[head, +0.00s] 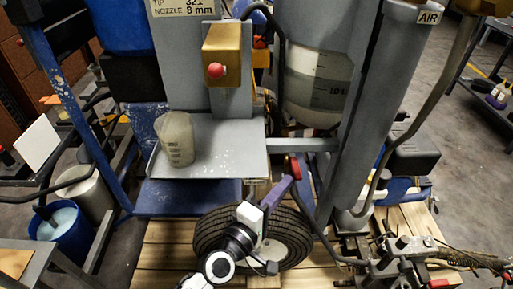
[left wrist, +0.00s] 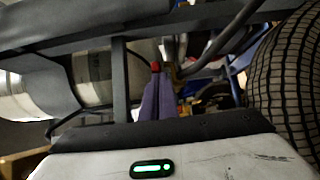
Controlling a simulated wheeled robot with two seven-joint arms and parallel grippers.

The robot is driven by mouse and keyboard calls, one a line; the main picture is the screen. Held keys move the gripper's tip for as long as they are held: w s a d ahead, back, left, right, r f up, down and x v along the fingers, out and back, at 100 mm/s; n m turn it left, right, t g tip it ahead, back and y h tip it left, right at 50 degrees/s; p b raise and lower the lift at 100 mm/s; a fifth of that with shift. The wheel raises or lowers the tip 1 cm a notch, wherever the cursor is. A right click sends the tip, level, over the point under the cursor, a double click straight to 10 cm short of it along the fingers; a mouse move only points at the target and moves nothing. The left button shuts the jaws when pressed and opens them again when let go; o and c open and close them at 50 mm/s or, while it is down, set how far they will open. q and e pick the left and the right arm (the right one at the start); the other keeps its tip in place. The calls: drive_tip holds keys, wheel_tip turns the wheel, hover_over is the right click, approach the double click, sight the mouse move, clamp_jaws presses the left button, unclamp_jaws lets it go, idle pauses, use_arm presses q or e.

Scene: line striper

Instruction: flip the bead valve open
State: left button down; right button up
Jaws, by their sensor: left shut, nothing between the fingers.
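A small red handle (head: 294,166), which looks like the bead valve's lever, sits by the grey crossbar below the translucent bead tank (head: 318,85). In the left wrist view a red piece (left wrist: 155,67) shows just beyond the fingertips. My left gripper (head: 289,184) has purple fingers, shut and empty, pointing up at the red handle from below. The fingers also show in the left wrist view (left wrist: 158,92). I cannot tell whether they touch the handle. The valve body is mostly hidden. My right gripper is not in view.
A black tyre (head: 208,232) stands close behind my left wrist. A grey shelf (head: 220,150) holds a measuring cup (head: 175,138) below a brass box with a red knob (head: 215,71). A grey upright (head: 365,120) stands right of the tank. Hoses and fittings (head: 400,250) crowd the lower right.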

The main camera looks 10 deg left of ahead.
use_arm(q)
drive_tip(key=shift+s+d+r+m+h, duration=0.1)
drive_tip(key=shift+d+r+m+h, duration=0.1)
drive_tip(key=shift+d, duration=0.5)
drive_tip(key=shift+s+d+r+m+h, duration=0.1)
drive_tip(key=shift+d+h, duration=0.1)
drive_tip(key=shift+d, duration=0.45)
drive_tip(key=w+a+v, duration=0.1)
drive_tip(key=a+v, duration=0.1)
drive_tip(key=v, duration=0.9)
drive_tip(key=shift+y, duration=0.4)
